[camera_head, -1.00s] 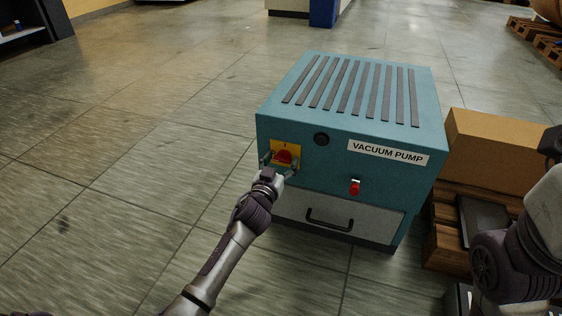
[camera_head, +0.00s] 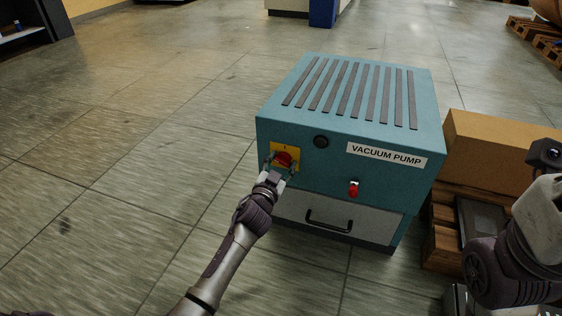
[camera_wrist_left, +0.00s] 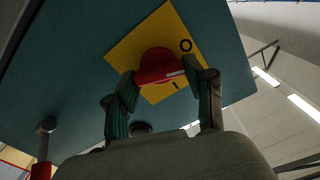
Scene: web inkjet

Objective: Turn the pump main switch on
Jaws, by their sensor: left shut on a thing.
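The pump main switch is a red rotary knob (camera_head: 284,158) on a yellow plate (camera_head: 292,149), at the upper left of the front of the teal vacuum pump (camera_head: 370,190). My left gripper (camera_head: 281,165) is at the knob, with a finger on either side. In the left wrist view, the fingers (camera_wrist_left: 161,76) are shut on the knob's red grip (camera_wrist_left: 157,62). The plate (camera_wrist_left: 191,25) there carries an O and an I mark. The white line on the grip points between these marks, nearer the I. My right arm shows at the right edge, its fingers out of view.
A black round fitting (camera_head: 321,141) and a small red-tipped valve or lever (camera_head: 354,188) are on the pump front. A drawer-like panel with a black handle (camera_head: 329,220) is below. A cardboard box (camera_head: 495,150) and wooden pallet (camera_head: 443,240) stand at right. The left floor is clear.

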